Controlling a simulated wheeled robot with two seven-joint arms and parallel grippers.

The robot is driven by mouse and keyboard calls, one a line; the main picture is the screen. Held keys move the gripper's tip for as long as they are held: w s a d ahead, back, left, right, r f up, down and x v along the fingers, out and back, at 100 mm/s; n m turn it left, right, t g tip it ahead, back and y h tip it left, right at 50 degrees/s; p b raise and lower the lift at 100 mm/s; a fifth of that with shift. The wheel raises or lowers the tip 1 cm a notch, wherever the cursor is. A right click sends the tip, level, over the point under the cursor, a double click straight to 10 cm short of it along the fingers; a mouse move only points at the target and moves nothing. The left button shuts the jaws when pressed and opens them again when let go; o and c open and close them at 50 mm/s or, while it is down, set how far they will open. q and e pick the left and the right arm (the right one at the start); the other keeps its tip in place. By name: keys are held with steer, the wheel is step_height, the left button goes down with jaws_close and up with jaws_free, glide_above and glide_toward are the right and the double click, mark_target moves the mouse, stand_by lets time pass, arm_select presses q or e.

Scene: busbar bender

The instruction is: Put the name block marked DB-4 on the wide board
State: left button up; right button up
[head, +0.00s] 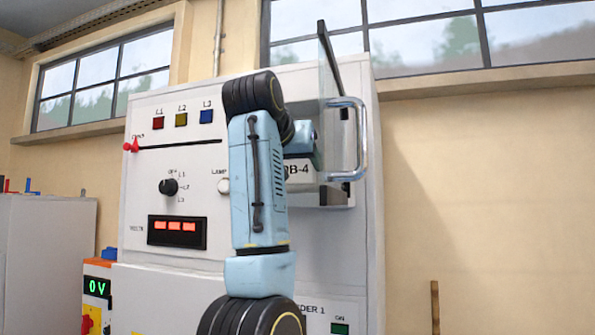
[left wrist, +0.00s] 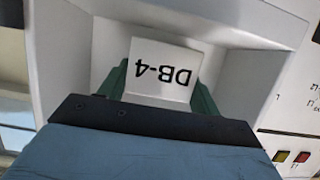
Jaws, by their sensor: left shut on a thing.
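A white name block (left wrist: 163,72) marked DB-4 is between the green fingers of my left gripper (left wrist: 160,88) in the left wrist view, its lettering upside down there. The gripper is shut on it. In the head view the DB-4 face (head: 298,170) shows just right of my left arm, which hides part of it. I cannot tell whether the block touches the board. My right gripper is not in view.
A clear door (head: 328,65) stands open at the board's right, with a metal handle (head: 361,140) close to my gripper. The board's face carries coloured lamps, a black knob (head: 168,187) and a red display (head: 177,232). A grey cabinet (head: 45,260) stands at far left.

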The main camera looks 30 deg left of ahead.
arm_select(q)
steer(key=shift+w+f, duration=0.15)
steer(key=shift+f, duration=0.4)
steer(key=shift+w+a+f+p, duration=0.1)
steer(key=shift+w+f+p, duration=0.2)
steer(key=shift+p, duration=0.1)
steer(key=shift+s, duration=0.1)
steer(key=shift+f, duration=0.2)
steer(key=o, duration=1)
steer(key=shift+r, duration=0.1)
steer(key=shift+r, duration=0.1)
